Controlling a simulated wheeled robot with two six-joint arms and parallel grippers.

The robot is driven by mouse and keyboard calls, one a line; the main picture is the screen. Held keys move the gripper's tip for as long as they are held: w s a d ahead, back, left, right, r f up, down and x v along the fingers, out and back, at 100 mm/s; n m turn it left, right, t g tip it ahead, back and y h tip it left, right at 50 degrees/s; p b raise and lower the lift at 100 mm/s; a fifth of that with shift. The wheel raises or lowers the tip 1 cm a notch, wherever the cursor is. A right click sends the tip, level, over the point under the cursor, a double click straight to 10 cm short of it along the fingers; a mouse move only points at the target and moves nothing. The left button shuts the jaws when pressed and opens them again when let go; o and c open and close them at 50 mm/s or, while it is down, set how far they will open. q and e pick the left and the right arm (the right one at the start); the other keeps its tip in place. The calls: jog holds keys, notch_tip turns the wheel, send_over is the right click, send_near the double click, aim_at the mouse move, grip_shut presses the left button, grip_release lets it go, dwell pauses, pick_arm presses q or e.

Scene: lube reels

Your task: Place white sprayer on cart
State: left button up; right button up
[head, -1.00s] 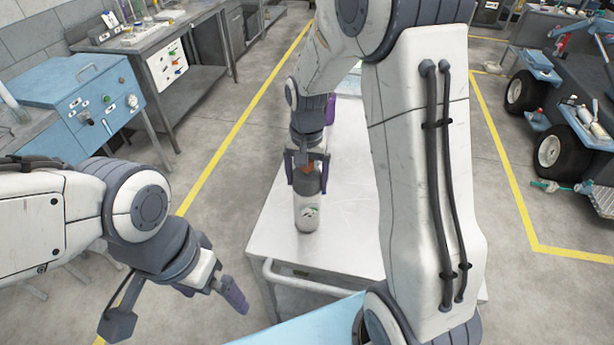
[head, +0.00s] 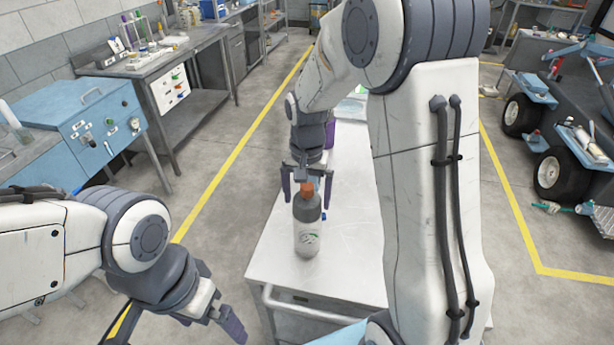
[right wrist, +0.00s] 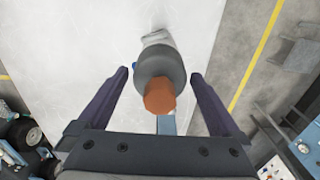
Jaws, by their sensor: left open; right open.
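The sprayer bottle (head: 307,235) stands upright on the white cart (head: 268,255). It has a white lower body with a label, a grey upper part and an orange-red top. My right gripper (head: 307,198) is open just behind and above the bottle's top. In the right wrist view the bottle's grey shoulder (right wrist: 158,68) and orange top show beyond and between the open fingers of my right gripper (right wrist: 160,85), with gaps on both sides. My left gripper (head: 232,325) is open and empty at the lower left, off the cart over the floor.
A small blue item (head: 323,216) is by the bottle, and a purple object (head: 329,135) stands farther back on the cart. A blue cabinet (head: 85,125) and grey workbench (head: 190,55) stand left. A dark wheeled machine (head: 560,150) stands right. The cart's front left is clear.

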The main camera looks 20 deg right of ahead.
notch_tip(320, 180, up, 9)
jog(key=shift+r+b, duration=0.15)
jog(key=shift+b, duration=0.2)
notch_tip(320, 180, down, 12)
jog(key=shift+f+p, duration=0.1)
jog(key=shift+p, duration=0.55)
jog(key=shift+r+b, duration=0.4)
jog(key=shift+r, duration=1.3)
